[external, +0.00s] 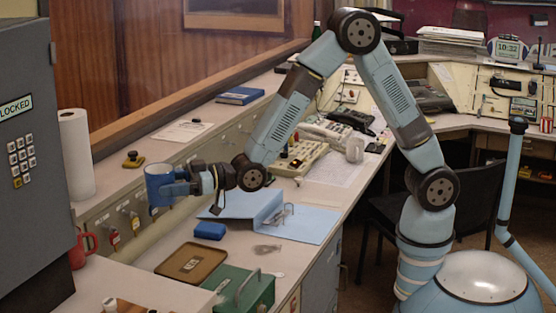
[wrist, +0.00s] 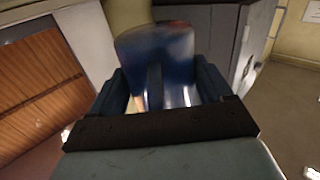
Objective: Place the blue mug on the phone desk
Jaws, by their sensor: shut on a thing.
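The blue mug (external: 159,184) is held up in the air at the left end of my arm in the external view. My gripper (external: 172,187) is shut on it. The mug looks roughly upright, above the near-left part of the desk and clear of its surface. In the wrist view the mug (wrist: 158,62) sits between the two dark blue fingers of my gripper (wrist: 162,88). The desk with phones (external: 345,190) runs from the lower left to the back right. A telephone (external: 350,120) stands on its farther part.
A brown tray (external: 190,263), a blue sponge-like block (external: 210,230), an open blue binder (external: 270,212) and a green box (external: 240,290) lie on the desk below my gripper. A paper roll (external: 76,155) and a grey locked cabinet (external: 25,150) stand left. A red mug (external: 80,250) is beside the cabinet.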

